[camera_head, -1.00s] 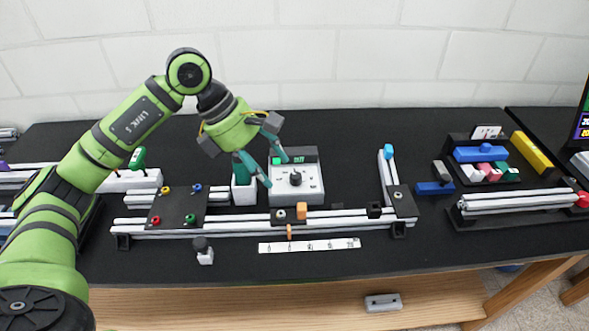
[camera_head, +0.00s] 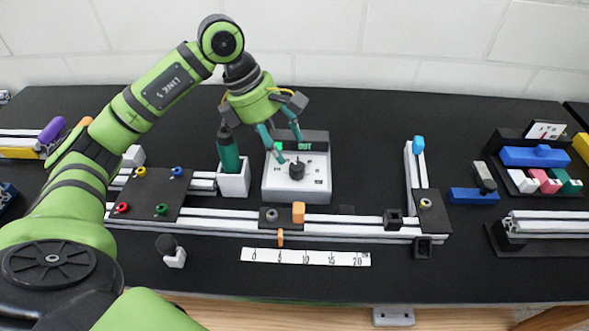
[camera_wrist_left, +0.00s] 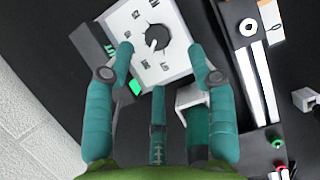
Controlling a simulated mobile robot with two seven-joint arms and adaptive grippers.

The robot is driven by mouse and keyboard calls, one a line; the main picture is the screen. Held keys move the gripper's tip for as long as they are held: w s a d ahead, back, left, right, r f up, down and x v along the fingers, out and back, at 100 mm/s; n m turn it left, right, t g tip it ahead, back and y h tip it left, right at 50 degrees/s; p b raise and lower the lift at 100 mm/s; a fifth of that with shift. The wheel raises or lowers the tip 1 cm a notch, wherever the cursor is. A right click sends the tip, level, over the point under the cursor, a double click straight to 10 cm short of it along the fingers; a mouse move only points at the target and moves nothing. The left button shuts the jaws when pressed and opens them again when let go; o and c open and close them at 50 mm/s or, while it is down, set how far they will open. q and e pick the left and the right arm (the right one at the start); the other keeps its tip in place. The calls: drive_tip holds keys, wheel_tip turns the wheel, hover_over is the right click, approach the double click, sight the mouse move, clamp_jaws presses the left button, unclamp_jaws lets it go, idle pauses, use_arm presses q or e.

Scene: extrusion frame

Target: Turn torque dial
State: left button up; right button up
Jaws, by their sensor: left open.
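The torque dial (camera_head: 297,170) is a dark round knob on a light grey box (camera_head: 315,183) with a green-lit display at its back edge. In the left wrist view the dial (camera_wrist_left: 156,38) has a pale pointer mark and printed labels around it. My left gripper (camera_head: 290,149) has teal fingers and is open above the box, just behind and above the dial. In the left wrist view the open fingers (camera_wrist_left: 161,55) lie to either side of the dial's near side, without visible contact. My right gripper is out of view.
A teal and black tool stands in a white holder (camera_head: 234,184) left of the box. An aluminium rail (camera_head: 340,228) with an orange block (camera_head: 298,212) runs in front. A white scale strip (camera_head: 305,257) lies nearer. Black table is free behind the box.

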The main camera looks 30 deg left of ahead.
sight(295, 166)
use_arm(q)
drive_tip(key=p+x, duration=0.2)
drive_tip(key=x, duration=0.3)
drive_tip(key=shift+w+d+f, duration=0.1)
drive_tip(key=shift+d+f, duration=0.05)
drive_tip(key=shift+f, duration=0.15)
drive_tip(key=shift+d+f, duration=0.1)
drive_tip(key=shift+f, duration=0.25)
drive_tip(key=shift+w+f, duration=0.15)
drive_tip(key=shift+f, duration=0.05)
drive_tip(key=shift+c, duration=0.8)
drive_tip(key=c, duration=0.9)
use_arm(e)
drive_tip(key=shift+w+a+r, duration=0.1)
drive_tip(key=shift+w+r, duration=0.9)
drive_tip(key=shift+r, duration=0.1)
